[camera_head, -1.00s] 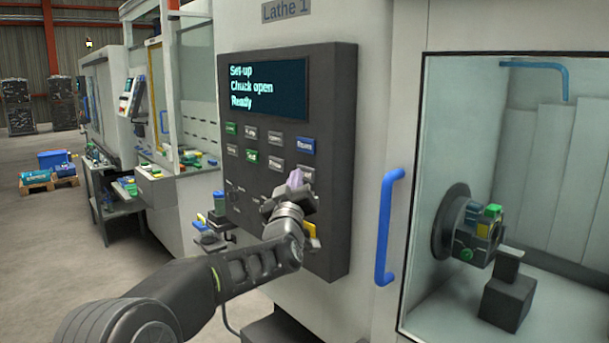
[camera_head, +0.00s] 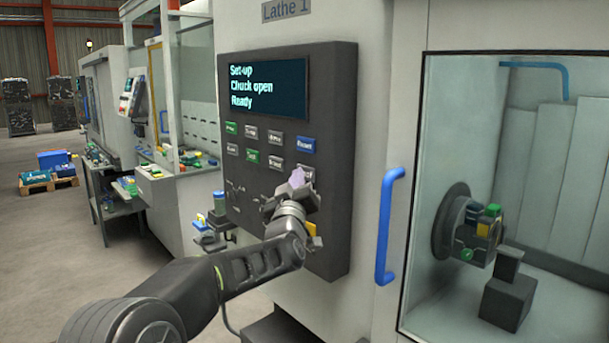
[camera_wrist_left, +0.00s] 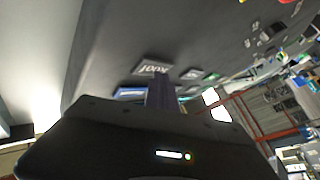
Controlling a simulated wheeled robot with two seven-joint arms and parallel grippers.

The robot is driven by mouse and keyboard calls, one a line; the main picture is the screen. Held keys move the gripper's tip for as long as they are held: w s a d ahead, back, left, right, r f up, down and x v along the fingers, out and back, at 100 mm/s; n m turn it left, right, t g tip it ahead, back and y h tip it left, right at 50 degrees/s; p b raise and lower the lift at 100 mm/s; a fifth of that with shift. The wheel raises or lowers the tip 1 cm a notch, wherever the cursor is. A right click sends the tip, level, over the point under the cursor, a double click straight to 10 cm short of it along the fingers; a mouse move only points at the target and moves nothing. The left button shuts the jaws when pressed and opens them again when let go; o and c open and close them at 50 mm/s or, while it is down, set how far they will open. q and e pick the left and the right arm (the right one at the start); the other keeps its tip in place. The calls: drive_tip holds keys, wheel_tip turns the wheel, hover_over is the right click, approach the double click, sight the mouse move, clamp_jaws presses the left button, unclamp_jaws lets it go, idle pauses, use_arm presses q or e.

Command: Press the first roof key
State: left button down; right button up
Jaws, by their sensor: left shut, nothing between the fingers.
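The dark control panel (camera_head: 231,180) of Lathe 1 carries a screen (camera_head: 262,88) reading "Set-up, Chuck open, Ready" and rows of keys. A grey key (camera_head: 308,170) at the right end of the second key row is partly hidden by my left gripper (camera_head: 297,178). In the left wrist view a grey key (camera_wrist_left: 153,68), whose lettering looks like "Roof", lies just beyond the fingertips of my left gripper (camera_wrist_left: 161,82). The gripper is shut and empty, its tips close to the panel; I cannot tell whether they touch. My right gripper is not in view.
A blue Reset key (camera_head: 306,145) sits directly above the grey key. A blue door handle (camera_head: 386,226) stands right of the panel, beside a window showing the chuck (camera_head: 455,225). A yellow part (camera_head: 312,243) shows behind my wrist. Open floor lies left.

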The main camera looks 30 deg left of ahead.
use_arm(q)
drive_tip(key=shift+s+a+b, duration=0.15)
drive_tip(key=shift+s+b, duration=0.4)
drive_tip(key=shift+s, duration=0.1)
drive_tip(key=s+b, duration=0.1)
drive_tip(key=s+a+b, duration=0.1)
drive_tip(key=s, duration=0.1)
drive_tip(key=s+b, duration=0.1)
drive_tip(key=shift+s+a, duration=0.25)
drive_tip(key=shift+s, duration=0.15)
drive_tip(key=shift+f, duration=0.15)
idle(0.7)
